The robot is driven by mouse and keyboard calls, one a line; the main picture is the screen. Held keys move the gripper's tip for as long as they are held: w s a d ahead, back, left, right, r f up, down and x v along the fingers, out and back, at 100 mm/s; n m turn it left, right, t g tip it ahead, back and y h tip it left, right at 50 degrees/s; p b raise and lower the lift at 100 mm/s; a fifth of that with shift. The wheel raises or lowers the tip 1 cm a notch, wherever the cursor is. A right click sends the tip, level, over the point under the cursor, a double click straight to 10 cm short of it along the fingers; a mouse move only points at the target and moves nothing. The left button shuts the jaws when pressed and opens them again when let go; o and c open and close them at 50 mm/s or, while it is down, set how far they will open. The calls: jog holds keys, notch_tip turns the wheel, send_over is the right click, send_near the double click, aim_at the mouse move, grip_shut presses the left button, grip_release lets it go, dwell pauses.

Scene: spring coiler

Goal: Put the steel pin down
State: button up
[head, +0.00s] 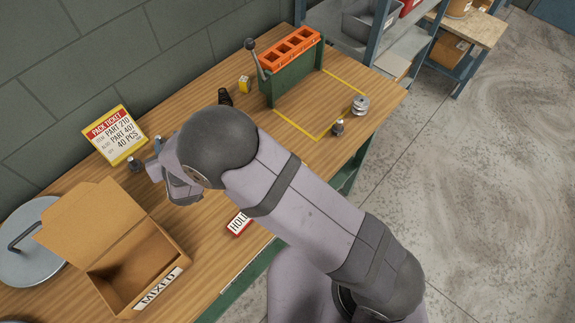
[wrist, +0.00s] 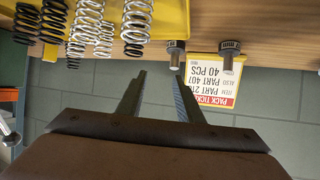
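My gripper (wrist: 159,76) is open, with nothing visible between its fingers. In the head view my gripper (head: 160,174) is over the back left of the bench, partly hidden by my arm. Two short steel pins with wider collars stand near the wall in the wrist view, which shows the scene upside down. One steel pin (wrist: 175,56) appears just beyond the right fingertip; the other steel pin (wrist: 229,53) is farther right, apart from the fingers. One small steel piece (head: 134,165) shows left of my gripper in the head view. I cannot tell which pin the task means.
Several springs (wrist: 95,30) stand on a yellow holder (wrist: 172,20). The pack ticket (head: 116,133) leans near the wall. An open cardboard box (head: 180,262) and round lid (head: 30,262) are front left. A green coiler (head: 290,84), steel disc (head: 360,105) and small steel part (head: 338,128) are right.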

jog(key=w+d+g, duration=0.1)
jog(key=d, duration=0.3)
jog(key=w+d+r+m+g+h, duration=0.1)
jog(key=d, duration=0.3)
jog(key=w+d+r+g, duration=0.1)
jog(key=d, duration=0.4)
jog(key=shift+w+r+h, duration=0.1)
jog(key=shift+r+h, duration=0.1)
jog(key=shift+h, duration=0.1)
jog(key=s+d+r+m+g+h, duration=0.1)
jog(key=s+d+g, duration=0.1)
jog(key=s+d, duration=0.5)
jog(key=s+d+m+g+h, duration=0.1)
jog(key=s+d, duration=0.6)
jog(key=d, duration=0.7)
jog(key=s+d+r+m+g+h, duration=0.1)
jog(key=s+d+m+g+h, duration=0.1)
jog(key=s+d+g, duration=0.3)
jog(key=s+d, duration=0.3)
jog(key=d, duration=0.2)
jog(key=shift+d+r, duration=0.3)
jog(key=shift+d, duration=0.05)
jog(key=shift+o, duration=0.5)
jog(key=shift+w, duration=0.1)
